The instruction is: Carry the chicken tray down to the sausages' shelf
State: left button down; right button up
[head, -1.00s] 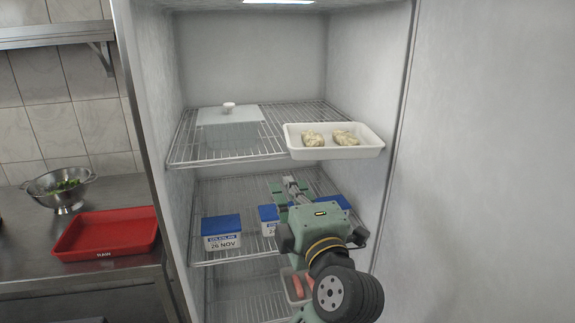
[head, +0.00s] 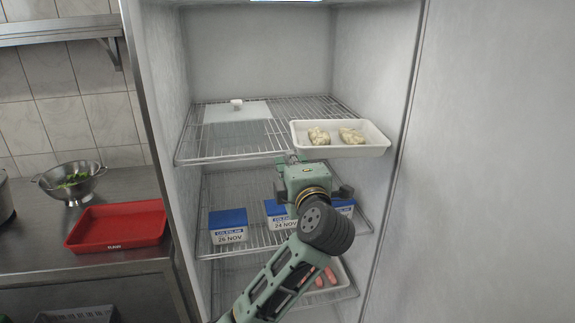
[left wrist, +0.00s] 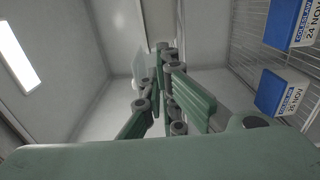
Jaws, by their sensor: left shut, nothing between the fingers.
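The chicken tray (head: 372,151) is white and shallow, with two pale chicken pieces (head: 335,135) in it. It sits at the front right of the upper wire shelf (head: 205,153), its front reaching past the shelf's edge. The sausages (head: 325,277) lie in a pale tray (head: 341,274) at the right of the lowest visible shelf (head: 232,273), partly behind my arm. My left gripper (head: 291,157) is shut and empty near the upper shelf's front edge, just left of and below the chicken tray. Its fingers show in the left wrist view (left wrist: 160,65). My right gripper is not in view.
Blue-lidded coleslaw tubs (head: 228,226) stand on the middle shelf, some behind my gripper. A white lid with a knob (head: 237,104) is at the upper shelf's left. The cabinet's right wall (head: 385,75) is close to the tray. A red tray (head: 117,225) and colander (head: 72,182) stand outside on the counter.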

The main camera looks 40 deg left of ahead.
pick_arm(q)
jog(key=shift+w, duration=0.5)
jog(key=shift+w+a+p, duration=0.1)
jog(key=shift+w+p, duration=0.65)
jog(key=shift+w, duration=0.15)
